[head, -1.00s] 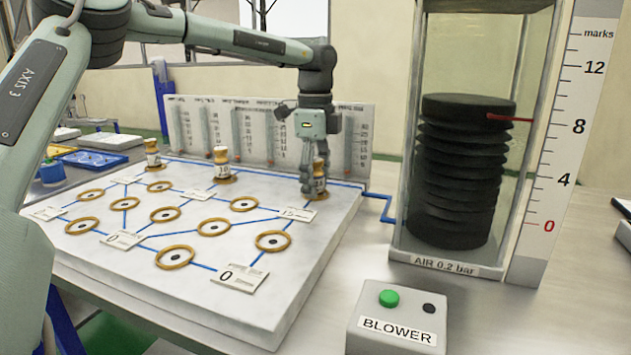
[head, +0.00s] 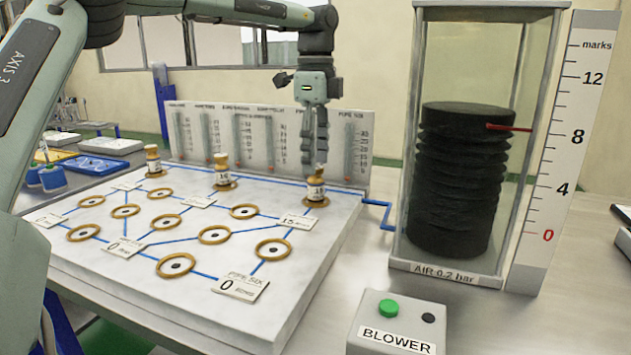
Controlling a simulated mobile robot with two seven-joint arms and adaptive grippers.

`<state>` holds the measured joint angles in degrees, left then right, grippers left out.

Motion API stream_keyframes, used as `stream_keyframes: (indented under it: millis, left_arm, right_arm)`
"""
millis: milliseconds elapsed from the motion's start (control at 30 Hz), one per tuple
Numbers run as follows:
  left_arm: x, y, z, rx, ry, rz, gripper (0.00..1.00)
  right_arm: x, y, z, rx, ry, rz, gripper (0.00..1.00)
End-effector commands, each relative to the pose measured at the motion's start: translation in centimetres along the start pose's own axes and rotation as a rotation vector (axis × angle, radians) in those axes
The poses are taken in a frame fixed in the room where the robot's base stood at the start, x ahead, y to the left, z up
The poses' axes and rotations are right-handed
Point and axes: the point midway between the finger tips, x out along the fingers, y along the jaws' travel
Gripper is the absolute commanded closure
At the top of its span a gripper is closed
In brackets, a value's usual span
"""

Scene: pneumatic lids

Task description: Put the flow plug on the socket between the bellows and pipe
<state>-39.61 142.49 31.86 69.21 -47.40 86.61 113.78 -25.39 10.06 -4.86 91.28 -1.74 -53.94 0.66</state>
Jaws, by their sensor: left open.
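Three brass-capped plugs with white labels stand upright along the back of a white board (head: 330,238): a left plug (head: 153,160), a middle plug (head: 222,171) and a right plug (head: 316,185). Their labels are too small to read surely, so I cannot tell which is the flow plug. My left gripper (head: 315,158) points down, open, just above or behind the right plug. Brass ring sockets lie on the board, joined by blue lines; one empty socket (head: 273,250) is at the front right. The black bellows (head: 462,180) stand in a clear case. My right gripper is not in view.
A gauge panel (head: 255,140) stands behind the plugs. A blue pipe (head: 378,203) leads from the board toward the bellows case. A marks scale (head: 563,130) stands right of the case. A blower box (head: 395,325) with a green button sits in front.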

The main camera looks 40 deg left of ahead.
Motion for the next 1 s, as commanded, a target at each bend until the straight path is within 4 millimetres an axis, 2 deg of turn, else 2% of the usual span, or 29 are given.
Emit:
stream_keyframes:
  millis: [33, 100, 300, 467, 1000]
  left_arm:
    - [-1.3, -0.1, 0.0, -0.001, -0.003, -0.004, 0.51]
    - [-2.6, -0.1, 0.0, -0.001, -0.002, -0.003, 0.51]
    - [-5.1, -0.1, 0.0, 0.000, -0.001, -0.002, 0.51]
    - [-5.7, 0.0, 0.0, 0.000, -0.001, 0.000, 0.51]
    - [-5.7, 0.0, 0.0, 0.001, 0.000, 0.000, 0.51]
  right_arm:
    - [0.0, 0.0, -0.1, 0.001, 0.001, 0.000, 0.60]
    - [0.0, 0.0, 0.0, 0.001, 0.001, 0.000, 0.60]
    - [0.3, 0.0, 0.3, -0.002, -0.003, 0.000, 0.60]
    - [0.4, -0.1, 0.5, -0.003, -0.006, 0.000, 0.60]
    - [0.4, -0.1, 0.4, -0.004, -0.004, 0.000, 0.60]
